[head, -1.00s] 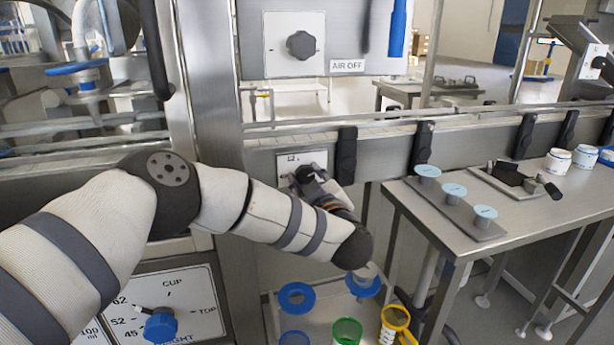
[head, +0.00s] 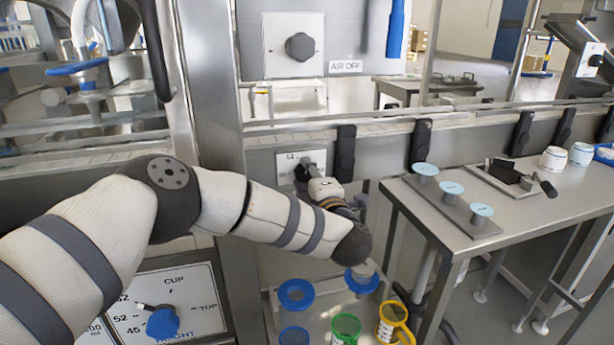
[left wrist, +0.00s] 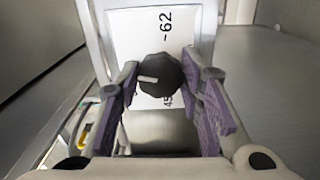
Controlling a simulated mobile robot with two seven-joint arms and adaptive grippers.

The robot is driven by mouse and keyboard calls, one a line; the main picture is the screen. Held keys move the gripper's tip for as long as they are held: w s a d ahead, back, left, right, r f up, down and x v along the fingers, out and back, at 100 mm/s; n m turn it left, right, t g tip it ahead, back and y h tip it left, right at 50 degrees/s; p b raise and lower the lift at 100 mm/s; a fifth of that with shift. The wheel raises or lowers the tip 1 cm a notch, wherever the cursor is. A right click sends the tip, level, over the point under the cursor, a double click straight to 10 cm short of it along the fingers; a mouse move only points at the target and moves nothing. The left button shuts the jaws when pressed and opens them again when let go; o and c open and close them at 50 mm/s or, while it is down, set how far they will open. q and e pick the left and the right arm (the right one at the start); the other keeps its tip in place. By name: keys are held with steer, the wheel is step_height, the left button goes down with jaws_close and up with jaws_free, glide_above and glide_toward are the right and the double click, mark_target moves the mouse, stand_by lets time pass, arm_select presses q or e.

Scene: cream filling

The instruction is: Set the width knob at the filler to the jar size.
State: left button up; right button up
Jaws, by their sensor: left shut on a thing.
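The width knob (left wrist: 160,74) is a dark round knob on a white scale plate (left wrist: 132,35). The plate reads 62 at its top and part of 45 below; other figures are hidden. The knob's pale pointer mark points left in the left wrist view. My left gripper (left wrist: 162,70) has its purple-padded fingers on either side of the knob and is shut on it. In the head view, my left gripper (head: 311,180) is at the small white plate (head: 286,162) under the conveyor rail, partly hiding the knob. My right gripper is not in view.
A cup-height plate (head: 190,290) with a blue knob (head: 162,323) is at lower left. An air knob (head: 300,46) sits above. A steel side table (head: 520,205) at right holds disc-topped pieces (head: 425,170) and white jars (head: 553,159).

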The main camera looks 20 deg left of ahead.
arm_select(q)
steer(key=n, duration=0.3)
steer(key=shift+n, duration=0.4)
steer(key=n, duration=0.2)
steer(key=shift+n, duration=0.3)
steer(key=n+b, duration=0.1)
steer(key=n, duration=0.2)
steer(key=shift+n, duration=0.3)
steer(key=n+b, duration=0.1)
steer(key=n, duration=0.1)
steer(key=shift+f+n, duration=0.1)
steer(key=shift+n, duration=0.3)
steer(key=n+b, duration=0.2)
steer(key=n, duration=0.3)
steer(key=shift+b, duration=0.4)
steer(key=n+b, duration=0.1)
steer(key=n, duration=0.1)
steer(key=shift+a+n+b, duration=0.1)
steer(key=shift+n+b, duration=1.4)
steer(key=shift+n, duration=0.3)
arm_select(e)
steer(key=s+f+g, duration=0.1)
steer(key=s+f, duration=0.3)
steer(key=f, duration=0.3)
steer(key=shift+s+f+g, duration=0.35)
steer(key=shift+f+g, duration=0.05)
arm_select(q)
steer(key=shift+s+r, duration=0.1)
steer(key=shift+r, duration=0.15)
